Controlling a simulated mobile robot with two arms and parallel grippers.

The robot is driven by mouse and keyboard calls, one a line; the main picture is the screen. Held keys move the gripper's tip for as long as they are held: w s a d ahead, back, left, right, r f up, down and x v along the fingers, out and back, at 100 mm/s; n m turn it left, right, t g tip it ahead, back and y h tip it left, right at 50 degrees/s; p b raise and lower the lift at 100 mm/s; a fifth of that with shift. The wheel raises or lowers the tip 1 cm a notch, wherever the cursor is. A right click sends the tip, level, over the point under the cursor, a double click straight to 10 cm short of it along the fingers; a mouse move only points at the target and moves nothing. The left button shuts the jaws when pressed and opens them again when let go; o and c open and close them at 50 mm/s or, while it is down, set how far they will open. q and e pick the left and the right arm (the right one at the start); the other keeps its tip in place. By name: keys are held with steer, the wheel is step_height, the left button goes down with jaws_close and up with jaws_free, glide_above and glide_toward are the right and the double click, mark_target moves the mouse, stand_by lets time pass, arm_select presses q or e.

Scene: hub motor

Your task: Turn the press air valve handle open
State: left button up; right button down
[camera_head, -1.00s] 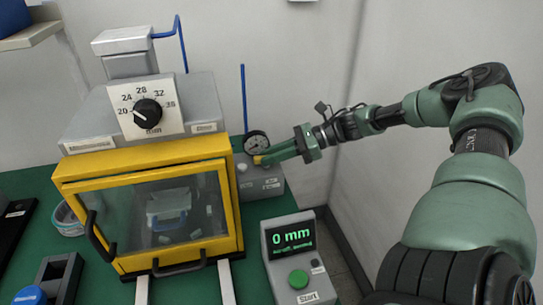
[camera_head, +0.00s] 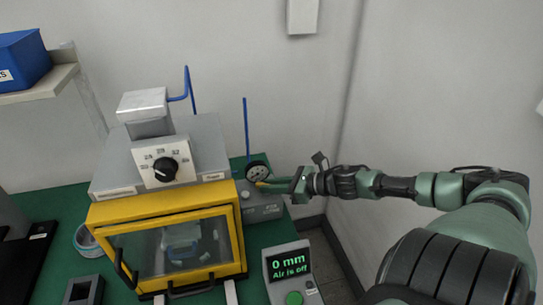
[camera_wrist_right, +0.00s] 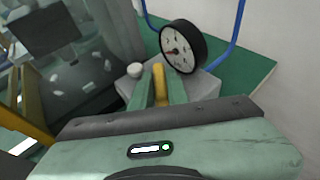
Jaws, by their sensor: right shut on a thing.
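The yellow valve handle (camera_wrist_right: 159,82) shows in the wrist view between the two green fingers of my right gripper (camera_wrist_right: 160,95), which is shut on it. The handle sits on a grey valve block (camera_head: 262,211), beside a round pressure gauge (camera_head: 258,171). In the head view my right gripper (camera_head: 266,184) reaches in from the right at the block and its fingers hide most of the handle. The gauge also shows in the wrist view (camera_wrist_right: 183,47), with a white knob (camera_wrist_right: 135,70) near the handle. My left gripper is not in view.
The yellow-framed press (camera_head: 164,212) with a dial stands left of the valve block. A display box (camera_head: 289,268) in front reads "0 mm" and "Air is off". A blue hose (camera_head: 246,130) rises behind the gauge. The wall is close on the right.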

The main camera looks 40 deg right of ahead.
steer(key=m+h+p, duration=0.4)
steer(key=h, duration=0.1)
steer(key=a+m+t+h+p, duration=0.1)
steer(key=m+h+p, duration=0.1)
steer(key=p, duration=0.1)
steer(key=shift+s+r, duration=0.1)
steer(key=shift+s, duration=0.05)
steer(key=m+h+p, duration=0.1)
steer(key=m+h, duration=0.1)
steer(key=h, duration=0.1)
steer(key=shift+a+m+g+p, duration=0.15)
steer(key=shift+m+g+p, duration=0.15)
steer(key=shift+m+p, duration=0.1)
steer(key=shift+a+f+m+g+h+p, duration=0.1)
steer(key=shift+f+m+g+h+p, duration=0.15)
steer(key=shift+m+g+h+p, duration=0.6)
steer(key=shift+m+t+h, duration=0.25)
steer(key=shift+h, duration=0.1)
steer(key=c, duration=1.6)
jaws_free()
steer(key=shift+o, duration=1.1)
